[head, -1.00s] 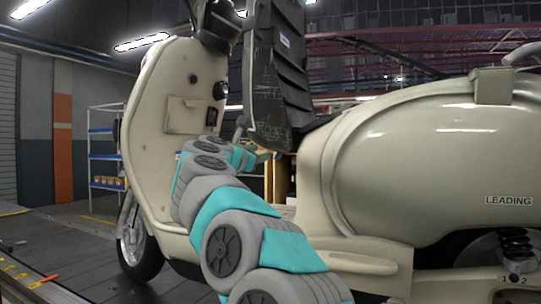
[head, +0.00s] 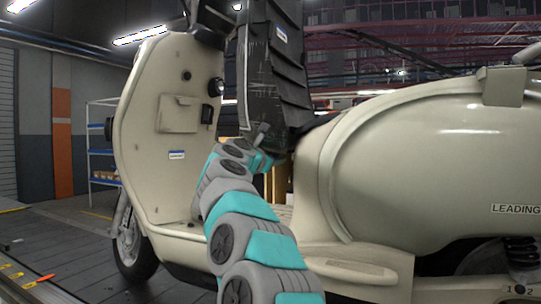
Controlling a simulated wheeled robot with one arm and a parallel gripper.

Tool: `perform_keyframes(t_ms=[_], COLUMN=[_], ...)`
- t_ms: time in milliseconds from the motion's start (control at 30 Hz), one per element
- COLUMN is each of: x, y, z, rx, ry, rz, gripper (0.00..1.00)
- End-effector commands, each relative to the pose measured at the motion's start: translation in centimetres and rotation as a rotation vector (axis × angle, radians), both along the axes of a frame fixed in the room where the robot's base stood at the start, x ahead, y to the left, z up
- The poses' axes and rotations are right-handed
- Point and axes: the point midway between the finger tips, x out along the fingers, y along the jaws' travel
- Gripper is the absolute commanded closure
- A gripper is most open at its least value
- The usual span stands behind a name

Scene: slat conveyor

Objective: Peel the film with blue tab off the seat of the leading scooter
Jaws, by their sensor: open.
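The cream leading scooter (head: 420,170) stands side-on and carries a "LEADING" label on its rear body. A dark ribbed panel (head: 288,80), which looks like its raised seat, stands nearly upright above the footwell. Pale streaks and a small white-and-blue label show on it. I cannot clearly make out the film or its blue tab. My grey and teal arm reaches up over the footboard. My gripper (head: 262,134) is small in the picture, at the lower end of the dark panel. It is open with nothing visibly held; I cannot tell whether it touches the panel.
The scooter's leg shield (head: 145,120) stands left of my arm, with a small blue-and-white label on it. The rear body is close on the right. A shelf rack (head: 102,150) stands behind. The slatted floor (head: 70,240) at left looks mostly clear.

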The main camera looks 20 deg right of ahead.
Motion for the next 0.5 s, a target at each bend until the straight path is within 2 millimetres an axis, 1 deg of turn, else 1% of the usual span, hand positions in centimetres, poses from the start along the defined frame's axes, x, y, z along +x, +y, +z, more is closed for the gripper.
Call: perform_keyframes(t_ms=[333,500], x=[0.17,0.17], y=[-0.2,-0.18], z=[0.03,0.02], rx=[-0.001,-0.001], ry=[-0.001,-0.001], rz=[-0.001,-0.001], gripper=[0.59,0.78])
